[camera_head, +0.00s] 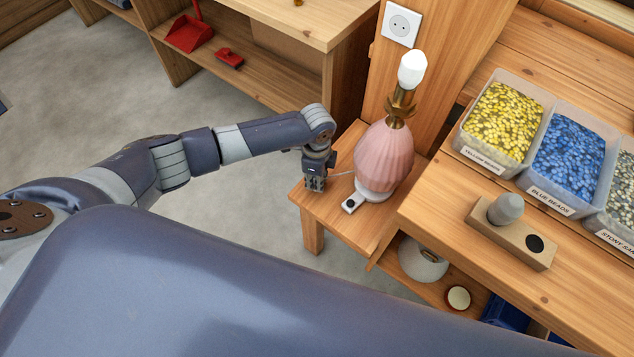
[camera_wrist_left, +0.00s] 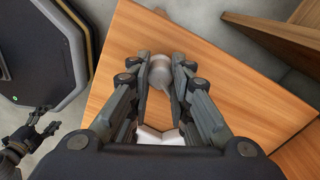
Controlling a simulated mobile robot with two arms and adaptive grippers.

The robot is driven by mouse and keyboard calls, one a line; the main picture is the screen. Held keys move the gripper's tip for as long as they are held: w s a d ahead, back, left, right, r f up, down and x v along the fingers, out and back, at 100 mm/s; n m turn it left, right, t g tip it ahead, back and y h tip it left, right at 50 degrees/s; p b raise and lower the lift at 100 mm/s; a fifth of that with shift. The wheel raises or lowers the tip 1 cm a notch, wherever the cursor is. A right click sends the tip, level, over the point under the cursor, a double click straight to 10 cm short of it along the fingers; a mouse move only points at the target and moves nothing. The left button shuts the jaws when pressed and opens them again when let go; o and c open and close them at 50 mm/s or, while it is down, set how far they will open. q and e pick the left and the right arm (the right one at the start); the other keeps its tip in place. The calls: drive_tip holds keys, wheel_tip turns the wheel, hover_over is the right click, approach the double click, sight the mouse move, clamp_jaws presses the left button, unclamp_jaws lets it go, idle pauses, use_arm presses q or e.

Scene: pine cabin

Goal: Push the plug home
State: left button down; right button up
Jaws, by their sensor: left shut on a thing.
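My left gripper (camera_head: 316,184) is low over the small wooden side table, left of the pink lamp. In the left wrist view its fingers (camera_wrist_left: 160,85) are shut on a pale grey rounded plug (camera_wrist_left: 160,72). The fingers mostly hide the plug in the head view. A thin pale cord (camera_head: 343,174) runs from the gripper toward the lamp (camera_head: 384,158). The white wall socket (camera_head: 401,24) is on the wooden panel behind the lamp, well above and apart from the gripper. A dark gripper (camera_wrist_left: 30,138), apparently my right, shows at the left wrist view's left edge; its opening is unclear.
A small white switch box (camera_head: 352,203) lies by the lamp base on the side table (camera_head: 335,215). Bead bins (camera_head: 505,120) and a wooden block with a grey knob (camera_head: 511,235) stand on the bench to the right. A shelf with a red dustpan (camera_head: 189,33) is behind.

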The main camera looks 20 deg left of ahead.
use_arm(q)
drive_tip(key=shift+r+p, duration=1.6)
drive_tip(key=shift+p, duration=0.15)
